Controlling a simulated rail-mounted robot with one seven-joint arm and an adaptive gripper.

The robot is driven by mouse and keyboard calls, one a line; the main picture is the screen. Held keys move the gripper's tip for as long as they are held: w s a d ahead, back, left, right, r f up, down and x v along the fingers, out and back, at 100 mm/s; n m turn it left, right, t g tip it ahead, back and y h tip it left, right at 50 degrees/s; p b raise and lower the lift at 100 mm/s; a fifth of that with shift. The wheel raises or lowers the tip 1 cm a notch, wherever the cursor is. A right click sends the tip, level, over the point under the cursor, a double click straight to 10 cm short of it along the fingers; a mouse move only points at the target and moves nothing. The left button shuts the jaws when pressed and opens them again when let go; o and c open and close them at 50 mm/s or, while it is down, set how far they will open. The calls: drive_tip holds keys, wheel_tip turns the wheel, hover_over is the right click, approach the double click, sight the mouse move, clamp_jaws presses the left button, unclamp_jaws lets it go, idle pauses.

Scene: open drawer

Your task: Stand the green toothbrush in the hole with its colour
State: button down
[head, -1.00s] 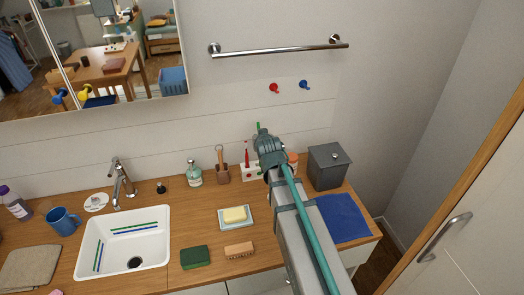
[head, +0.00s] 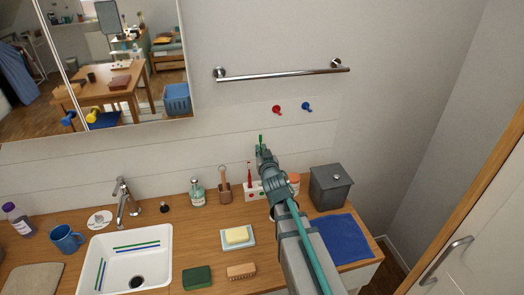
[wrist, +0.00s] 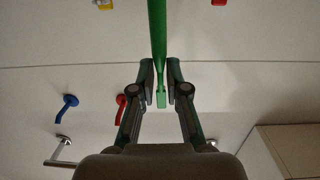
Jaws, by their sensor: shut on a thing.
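The green toothbrush (head: 261,142) is upright in my gripper (head: 263,154), its top end sticking up above the fingers. In the wrist view the toothbrush (wrist: 157,35) runs between the two fingers of my gripper (wrist: 160,78), which are shut on it. The white holder (head: 252,188) stands on the counter against the wall, with coloured marks on its front. A red toothbrush (head: 249,174) stands in it. My gripper appears above the holder. My arm hides the holder's right part, and the lower end of the green toothbrush is not visible.
Red (head: 277,110) and blue (head: 307,106) hooks are on the wall above.

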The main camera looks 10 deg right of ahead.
drive_tip(key=shift+s, duration=0.2)
drive_tip(key=shift+s+a+t+y+p, duration=0.1)
drive_tip(key=shift+s+t+y+p, duration=0.2)
drive_tip(key=shift+t, duration=0.2)
drive_tip(key=shift+w, duration=0.1)
drive_tip(key=shift+r+p, duration=0.2)
drive_tip(key=shift+p, duration=0.35)
wheel_tip(320, 180, down, 6)
drive_tip(key=b, duration=0.5)
drive_tip(key=shift+f+b, duration=3.1)
drive_tip(key=shift+f, duration=0.05)
idle(1.6)
drive_tip(key=c, duration=1.1)
unclamp_jaws()
drive_tip(key=shift+r, duration=0.1)
